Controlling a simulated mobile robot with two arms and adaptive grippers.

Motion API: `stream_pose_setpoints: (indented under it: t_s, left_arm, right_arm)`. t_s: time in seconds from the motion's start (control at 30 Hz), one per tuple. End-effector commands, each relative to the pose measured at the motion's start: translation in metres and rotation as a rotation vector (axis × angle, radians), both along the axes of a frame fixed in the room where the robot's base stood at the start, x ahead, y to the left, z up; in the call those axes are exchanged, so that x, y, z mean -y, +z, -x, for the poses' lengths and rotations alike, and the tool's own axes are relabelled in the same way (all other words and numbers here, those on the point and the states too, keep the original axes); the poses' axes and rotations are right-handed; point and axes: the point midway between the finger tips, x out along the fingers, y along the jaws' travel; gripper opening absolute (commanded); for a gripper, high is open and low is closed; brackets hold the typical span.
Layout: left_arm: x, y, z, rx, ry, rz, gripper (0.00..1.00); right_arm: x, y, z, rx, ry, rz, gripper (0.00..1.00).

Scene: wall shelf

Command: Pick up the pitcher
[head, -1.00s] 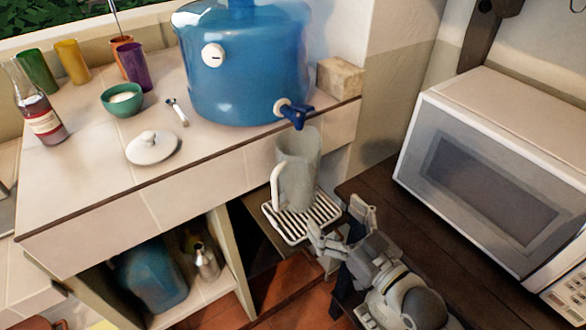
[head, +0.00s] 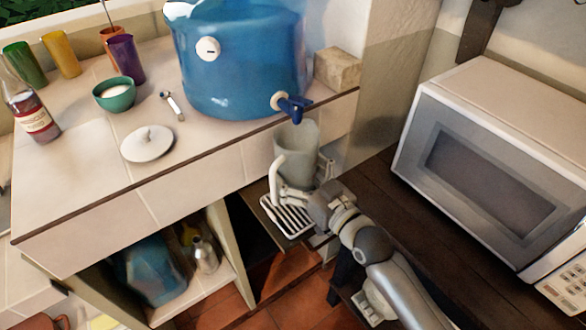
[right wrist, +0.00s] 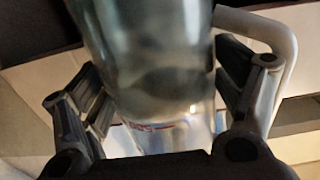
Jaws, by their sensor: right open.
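The pitcher (head: 296,150) is a tall, translucent grey vessel with a white handle on its left side. It stands upright on the slatted drip rack (head: 286,218), below the blue tap (head: 293,107). My right gripper (head: 308,180) is at the pitcher's lower part, and its wrist hides part of the rack. In the right wrist view the pitcher (right wrist: 155,70) is between the two open fingers of my right gripper (right wrist: 165,95), with the handle (right wrist: 262,30) beyond the right finger. A small gap seems to show beside the fingers. My left gripper is out of view.
A large blue water dispenser (head: 240,60) stands on the tiled counter (head: 80,185) above the rack. A white microwave (head: 490,160) sits on the dark wooden surface (head: 400,225) at right. A white lid (head: 147,144), green bowl (head: 114,95) and several cups are on the counter.

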Motion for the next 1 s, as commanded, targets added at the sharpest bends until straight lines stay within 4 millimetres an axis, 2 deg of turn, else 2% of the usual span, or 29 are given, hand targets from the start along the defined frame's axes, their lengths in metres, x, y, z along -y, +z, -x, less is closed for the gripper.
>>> stream_pose_setpoints:
  t_s: [0.3, 0.7, 0.77, 0.8, 1.0]
  left_arm:
    - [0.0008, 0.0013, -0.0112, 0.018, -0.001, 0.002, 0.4]
    - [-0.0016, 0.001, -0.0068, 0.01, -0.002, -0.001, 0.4]
    - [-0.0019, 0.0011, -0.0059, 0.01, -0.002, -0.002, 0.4]
    - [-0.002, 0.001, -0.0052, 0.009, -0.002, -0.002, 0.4]
    - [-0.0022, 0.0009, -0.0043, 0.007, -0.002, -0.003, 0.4]
  right_arm:
    - [-0.0032, -0.0004, -0.0041, 0.0, 0.0, 0.001, 0.85]
    - [-0.0029, -0.0005, -0.004, -0.001, 0.0, 0.001, 0.33]
    - [-0.003, 0.0028, -0.0044, 0.006, 0.0, -0.003, 0.27]
    - [-0.003, 0.0028, -0.0044, 0.006, 0.0, -0.003, 0.21]
    - [-0.003, 0.0028, -0.0044, 0.005, 0.0, -0.003, 0.2]
